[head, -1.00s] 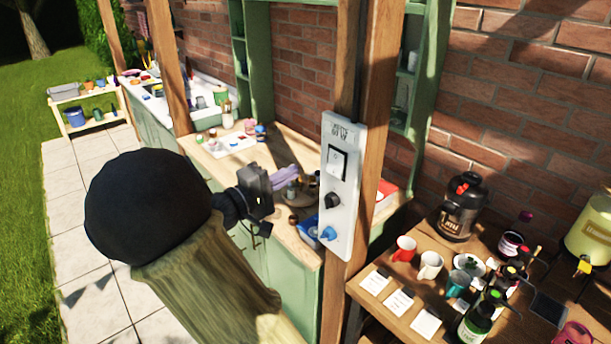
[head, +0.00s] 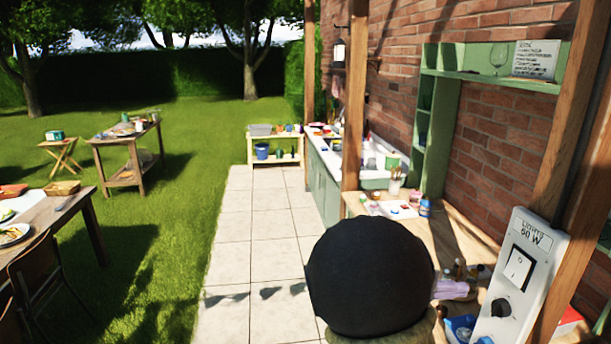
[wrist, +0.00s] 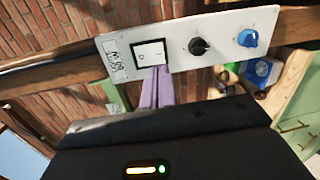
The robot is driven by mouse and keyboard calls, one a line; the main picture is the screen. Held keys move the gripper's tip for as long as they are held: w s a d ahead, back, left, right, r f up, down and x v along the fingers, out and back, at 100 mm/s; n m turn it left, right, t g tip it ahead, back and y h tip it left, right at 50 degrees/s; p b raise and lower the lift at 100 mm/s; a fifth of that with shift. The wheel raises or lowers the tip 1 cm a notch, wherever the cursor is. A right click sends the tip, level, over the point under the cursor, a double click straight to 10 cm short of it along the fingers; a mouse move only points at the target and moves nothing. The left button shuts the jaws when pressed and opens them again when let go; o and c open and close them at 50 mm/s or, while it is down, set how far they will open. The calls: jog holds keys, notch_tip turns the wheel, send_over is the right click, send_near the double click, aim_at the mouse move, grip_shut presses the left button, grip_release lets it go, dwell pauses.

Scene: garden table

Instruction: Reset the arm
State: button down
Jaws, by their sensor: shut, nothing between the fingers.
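My gripper (wrist: 156,76) shows in the wrist view as two pale purple fingers pressed together with nothing between them. Their tips overlap the lower edge of a white rocker switch (wrist: 150,53) on a control panel (wrist: 222,22); I cannot tell whether they touch it. In the head view the purple fingers (head: 452,289) are partly hidden behind my round black arm joint, just left of the panel (head: 541,247), which is fixed to a wooden post. The panel also has a black knob (wrist: 199,46) and a blue knob (wrist: 247,38).
A wooden counter (head: 448,240) with bottles and small pots lies beyond my arm. A green shelf (head: 440,120) hangs on the brick wall. A dining table (head: 62,222) with a chair stands at far left.

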jog(key=s+a+f+g+y, duration=0.1)
jog(key=s+a+f+y, duration=0.4)
jog(key=f, duration=0.3)
jog(key=s+a+f+y, duration=0.4)
jog(key=s+f+y, duration=0.1)
jog(key=f+y, duration=0.25)
jog(key=a+m+t+y, duration=0.1)
jog(key=a+t+y, duration=0.2)
jog(key=a, duration=0.3)
jog(key=shift+a+r+y, duration=0.2)
jog(key=shift+a+y, duration=0.2)
jog(key=shift+y, duration=0.25)
jog(key=shift+d, duration=0.15)
